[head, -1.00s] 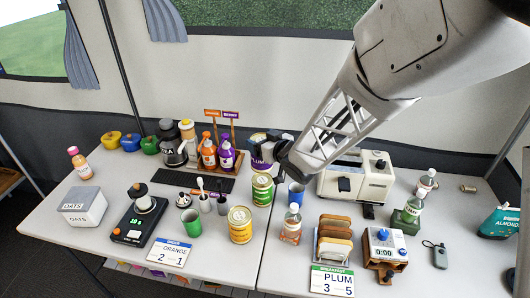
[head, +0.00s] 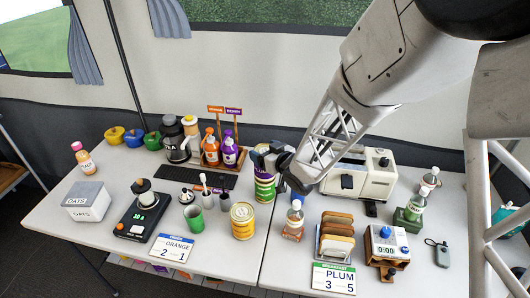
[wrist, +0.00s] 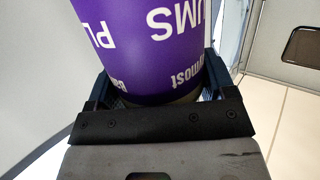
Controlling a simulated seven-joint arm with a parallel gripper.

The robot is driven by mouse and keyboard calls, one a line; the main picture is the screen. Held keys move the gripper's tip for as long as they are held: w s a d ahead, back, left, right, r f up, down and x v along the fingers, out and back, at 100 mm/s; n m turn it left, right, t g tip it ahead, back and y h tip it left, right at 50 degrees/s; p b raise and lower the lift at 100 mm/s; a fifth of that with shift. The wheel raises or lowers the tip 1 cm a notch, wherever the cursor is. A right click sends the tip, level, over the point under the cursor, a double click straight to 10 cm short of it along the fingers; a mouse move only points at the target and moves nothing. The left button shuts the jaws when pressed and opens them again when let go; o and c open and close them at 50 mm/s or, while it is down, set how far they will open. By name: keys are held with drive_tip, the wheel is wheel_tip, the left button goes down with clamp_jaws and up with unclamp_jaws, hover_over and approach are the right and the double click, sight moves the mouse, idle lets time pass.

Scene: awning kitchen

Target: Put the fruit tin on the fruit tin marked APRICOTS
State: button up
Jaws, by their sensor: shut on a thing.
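My gripper (head: 272,160) is shut on a purple tin (wrist: 150,50) whose white lettering reads PLUMS in the wrist view, where it appears upside down. In the head view the purple tin is mostly hidden by the gripper. It appears directly above or just behind a green-labelled tin (head: 265,188) standing on the table. I cannot tell whether the two touch. A yellow tin (head: 242,222) stands in front and to the left of the green one. Neither lettering is readable, so I cannot tell which is marked APRICOTS.
A toaster (head: 360,172) is right of the gripper. A bottle (head: 293,220) and a rack of bread slices (head: 335,240) stand right of the tins. A green cup (head: 194,218) and dark cups are to the left. A tray of sauce bottles (head: 210,150) stands behind.

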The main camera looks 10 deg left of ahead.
drive_tip(key=shift+f, duration=0.3)
drive_tip(key=o, duration=1.3)
drive_tip(key=shift+r, duration=0.15)
drive_tip(key=shift+v, duration=0.85)
wheel_tip(320, 180, up, 8)
drive_tip(key=s+d, duration=0.2)
drive_tip(key=shift+d, duration=0.2)
